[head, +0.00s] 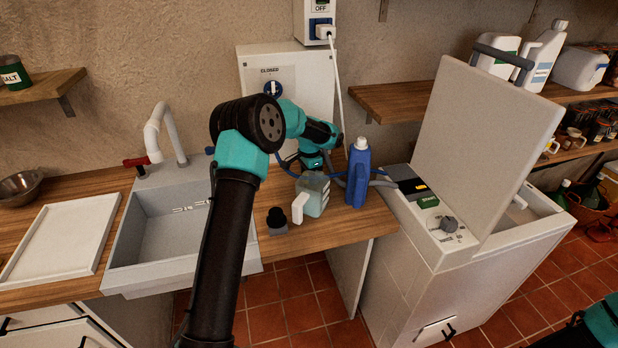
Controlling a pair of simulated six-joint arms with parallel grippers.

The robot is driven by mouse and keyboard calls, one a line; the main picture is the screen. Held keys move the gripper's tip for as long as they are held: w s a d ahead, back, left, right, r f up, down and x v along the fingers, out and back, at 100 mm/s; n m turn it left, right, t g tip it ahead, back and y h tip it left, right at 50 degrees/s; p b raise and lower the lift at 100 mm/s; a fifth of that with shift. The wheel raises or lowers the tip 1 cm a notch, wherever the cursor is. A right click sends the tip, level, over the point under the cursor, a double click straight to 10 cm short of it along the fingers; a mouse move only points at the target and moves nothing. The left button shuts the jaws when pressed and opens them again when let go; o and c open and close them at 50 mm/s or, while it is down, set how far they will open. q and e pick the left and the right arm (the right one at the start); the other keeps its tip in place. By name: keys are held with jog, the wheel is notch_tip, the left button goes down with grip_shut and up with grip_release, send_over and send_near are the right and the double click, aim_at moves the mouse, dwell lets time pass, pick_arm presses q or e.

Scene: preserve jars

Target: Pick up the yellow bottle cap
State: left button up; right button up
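I cannot make out a yellow bottle cap in the head view. My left arm reaches up across the sink edge and bends right. My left gripper (311,164) is small and partly hidden behind the jug, close to the left of the blue bottle; its fingers are too unclear to tell open from shut. Only a piece of my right arm shows at the lower right corner; its gripper is out of view.
A small black object (277,219) stands on the counter left of the jug. A grey sink (140,277) and white tray (58,240) lie left. A machine with a raised lid (480,150) stands right. White bottles (545,58) fill the upper right shelf.

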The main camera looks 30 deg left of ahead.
pick_arm(q)
jog(key=c, duration=0.5)
jog(key=shift+r, duration=0.1)
jog(key=shift+c, duration=0.2)
notch_tip(320, 180, up, 10)
jog(key=shift+f, duration=0.1)
dwell(0.4)
